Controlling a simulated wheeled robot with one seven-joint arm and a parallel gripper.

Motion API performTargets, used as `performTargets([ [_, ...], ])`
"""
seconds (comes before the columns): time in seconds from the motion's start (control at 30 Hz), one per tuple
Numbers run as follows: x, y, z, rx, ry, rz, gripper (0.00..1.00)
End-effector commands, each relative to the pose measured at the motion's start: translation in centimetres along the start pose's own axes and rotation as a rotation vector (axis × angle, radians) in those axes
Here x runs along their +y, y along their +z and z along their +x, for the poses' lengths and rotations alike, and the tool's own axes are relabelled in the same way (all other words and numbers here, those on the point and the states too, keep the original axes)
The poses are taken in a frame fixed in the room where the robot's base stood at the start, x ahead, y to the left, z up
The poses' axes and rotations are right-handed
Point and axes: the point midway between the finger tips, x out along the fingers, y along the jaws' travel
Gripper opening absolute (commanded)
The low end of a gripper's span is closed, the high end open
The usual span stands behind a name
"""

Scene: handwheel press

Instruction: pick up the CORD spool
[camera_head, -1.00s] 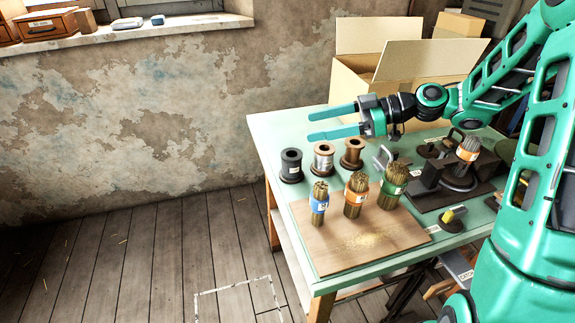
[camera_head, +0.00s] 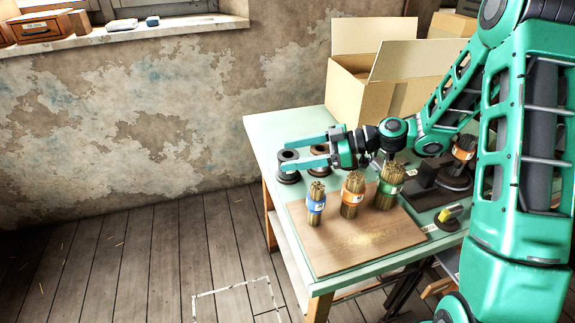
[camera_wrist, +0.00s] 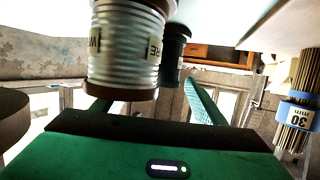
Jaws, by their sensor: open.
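No label reading CORD is legible. A silver wire-wound spool (camera_wrist: 124,45) with brown flanges and a label ending "RE" stands close in front of my wrist, between the fingers. Its brown top (camera_head: 320,149) shows between the fingers in the head view. A dark spool (camera_head: 288,177) stands just beyond it, at the fingertips, and also shows behind the silver one in the wrist view (camera_wrist: 172,56). I see no grip on any spool.
Blue (camera_head: 316,204), orange (camera_head: 352,195) and green (camera_head: 389,187) banded bundles stand on a wooden board (camera_head: 330,250) in front of the spools. An open cardboard box (camera_head: 345,98) stands behind. A dark press base (camera_head: 430,190) is to the right.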

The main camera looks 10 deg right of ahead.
Motion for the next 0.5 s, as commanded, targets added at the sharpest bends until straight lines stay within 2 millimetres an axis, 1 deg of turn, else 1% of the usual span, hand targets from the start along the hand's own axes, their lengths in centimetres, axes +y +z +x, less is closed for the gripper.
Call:
performTargets([
  [0.03, -0.1, 0.0, 0.7, 0.001, -0.002, -0.001, 0.65],
  [0.13, 0.0, 0.0, 1.6, 0.001, -0.002, 0.0, 0.65],
  [0.23, 0.0, 0.0, 2.0, 0.0, 0.001, 0.0, 0.65],
  [0.43, 0.0, 0.0, 2.0, 0.0, 0.001, 0.0, 0.65],
  [0.47, 0.0, 0.0, 2.0, 0.0, 0.001, 0.0, 0.6],
  [0.5, 0.0, 0.0, 2.0, 0.0, 0.001, 0.0, 0.51],
])
